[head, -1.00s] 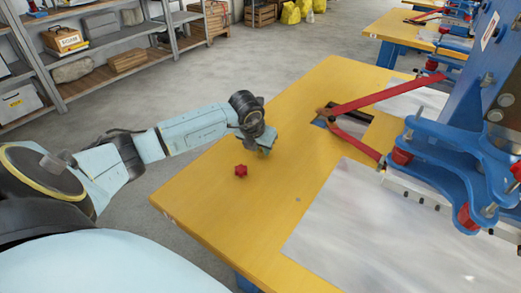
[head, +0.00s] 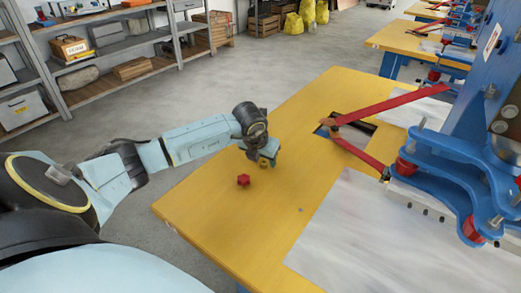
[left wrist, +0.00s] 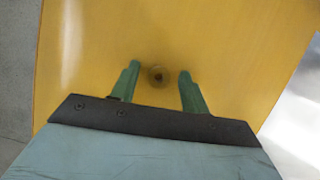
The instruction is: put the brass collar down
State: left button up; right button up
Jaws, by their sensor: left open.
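The brass collar (left wrist: 157,76) is a small round ring, close in colour to the yellow bench top (left wrist: 100,40). In the left wrist view it lies between the two green fingers of my left gripper (left wrist: 159,71), with a gap on each side. The gripper is open and the collar looks to be on the bench top. In the head view the left gripper (head: 269,157) is low over the bench, with a small brass patch of the collar (head: 264,163) at its fingers. My right gripper is not in view.
A red knob-like part (head: 243,180) lies on the bench close to the left gripper. A blue press (head: 440,165) with red levers (head: 390,105) and a pale metal sheet (head: 355,235) fill the right side. The bench's front left is clear.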

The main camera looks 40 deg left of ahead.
pick_arm(q)
jog(key=p+v, duration=0.2)
jog(key=v, duration=1)
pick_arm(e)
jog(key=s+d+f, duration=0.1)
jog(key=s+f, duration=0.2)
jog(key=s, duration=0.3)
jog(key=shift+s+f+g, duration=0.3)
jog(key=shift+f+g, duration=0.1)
